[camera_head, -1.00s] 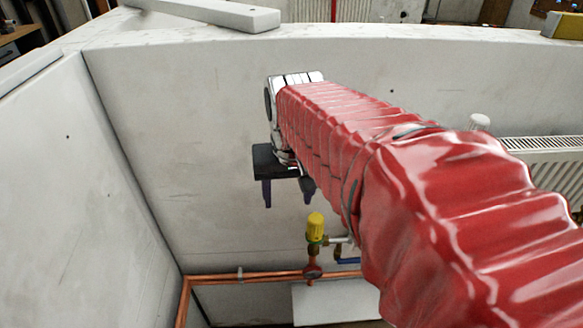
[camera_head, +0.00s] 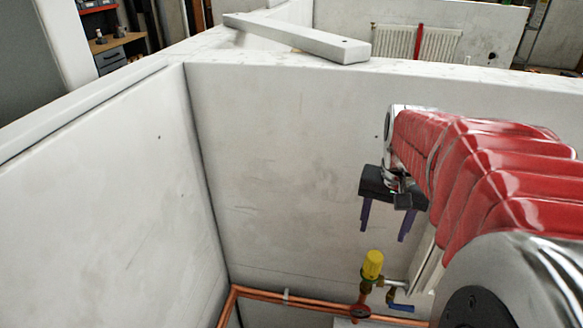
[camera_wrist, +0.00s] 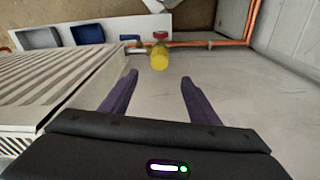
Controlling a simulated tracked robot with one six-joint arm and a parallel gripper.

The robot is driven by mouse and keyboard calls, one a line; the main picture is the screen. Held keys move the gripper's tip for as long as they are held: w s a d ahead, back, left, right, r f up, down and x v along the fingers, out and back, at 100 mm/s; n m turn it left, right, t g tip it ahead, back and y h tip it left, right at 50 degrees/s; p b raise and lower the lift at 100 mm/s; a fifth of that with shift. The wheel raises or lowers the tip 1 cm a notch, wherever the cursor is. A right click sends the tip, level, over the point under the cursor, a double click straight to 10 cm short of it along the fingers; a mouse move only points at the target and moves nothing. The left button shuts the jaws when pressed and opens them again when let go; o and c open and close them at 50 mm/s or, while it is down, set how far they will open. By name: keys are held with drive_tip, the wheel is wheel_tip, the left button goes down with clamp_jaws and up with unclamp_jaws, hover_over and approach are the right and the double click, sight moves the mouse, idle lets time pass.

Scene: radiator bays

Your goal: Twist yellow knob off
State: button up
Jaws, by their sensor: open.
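The yellow knob (camera_head: 373,264) sits upright on a brass valve on the copper pipework, low in front of the white wall. My gripper (camera_head: 383,228) hangs above the knob in the head view, its two purple fingers pointing down and apart with nothing between them. In the wrist view the knob (camera_wrist: 159,57) lies beyond the open fingertips (camera_wrist: 157,77), roughly centred between them and not touching them.
Copper pipes (camera_head: 262,295) run along the wall and into the corner. A red round handle (camera_head: 361,311) and a blue lever (camera_head: 400,307) sit by the valve. In the wrist view a white radiator (camera_wrist: 60,80) stands at left. A blue tray (camera_wrist: 87,33) lies beyond.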

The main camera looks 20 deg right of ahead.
sight(375, 255)
drive_tip(key=f, duration=0.8)
drive_tip(key=w+d+f, duration=0.1)
drive_tip(key=f, duration=0.3)
drive_tip(key=shift+f, duration=0.15)
drive_tip(key=shift+c, duration=0.2)
drive_tip(key=c, duration=1.1)
drive_tip(key=shift+f, duration=0.2)
drive_tip(key=n, duration=0.5)
drive_tip(key=shift+a+f+n+y, duration=0.1)
drive_tip(key=shift+n+y, duration=0.2)
drive_tip(key=shift+n, duration=0.1)
drive_tip(key=shift+n+y, duration=0.4)
drive_tip(key=shift+n, duration=2.8)
